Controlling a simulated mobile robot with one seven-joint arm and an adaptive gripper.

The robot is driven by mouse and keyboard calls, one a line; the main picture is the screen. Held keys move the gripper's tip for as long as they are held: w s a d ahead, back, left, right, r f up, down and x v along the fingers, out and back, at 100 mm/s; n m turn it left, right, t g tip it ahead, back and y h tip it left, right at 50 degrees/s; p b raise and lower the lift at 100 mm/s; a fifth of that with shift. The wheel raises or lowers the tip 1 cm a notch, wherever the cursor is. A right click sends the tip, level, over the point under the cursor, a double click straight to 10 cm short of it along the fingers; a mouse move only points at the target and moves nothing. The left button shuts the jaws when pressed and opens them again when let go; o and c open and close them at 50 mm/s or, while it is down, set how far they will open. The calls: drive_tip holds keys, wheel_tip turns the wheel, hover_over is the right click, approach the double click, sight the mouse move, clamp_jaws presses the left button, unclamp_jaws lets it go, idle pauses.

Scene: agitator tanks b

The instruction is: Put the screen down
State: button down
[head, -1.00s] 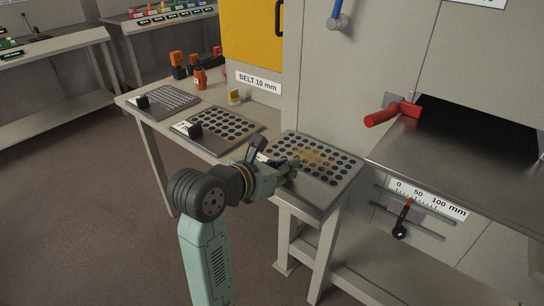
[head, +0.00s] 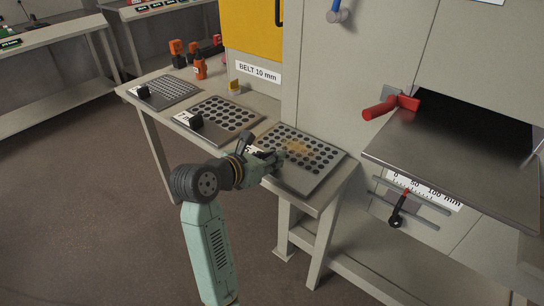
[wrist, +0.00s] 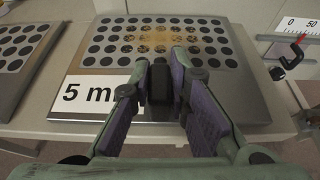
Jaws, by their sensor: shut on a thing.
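The screen is a flat grey plate with rows of round dark holes (head: 318,150), a brownish-yellow patch over its middle and a black block handle on its near edge. It lies over the right part of the narrow bench, and I cannot tell whether it touches the top. In the wrist view the same screen (wrist: 228,88) carries a white label that reads "5 m", the rest hidden by my finger. My gripper (head: 274,160) is shut on the black handle (wrist: 160,84), with a purple-padded finger on either side of it.
Two other perforated screens with black handles, one with medium holes (head: 228,116) and one with fine holes (head: 170,88), lie to the left on the bench (head: 150,118). An orange bottle (head: 200,68) stands behind them. A machine with a metal shelf (head: 440,150) and red handle (head: 380,108) is at right.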

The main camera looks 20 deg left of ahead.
drive_tip(key=shift+f, duration=0.2)
drive_tip(key=c, duration=1.5)
unclamp_jaws()
drive_tip(key=shift+c, duration=0.2)
drive_tip(key=shift+r, duration=0.1)
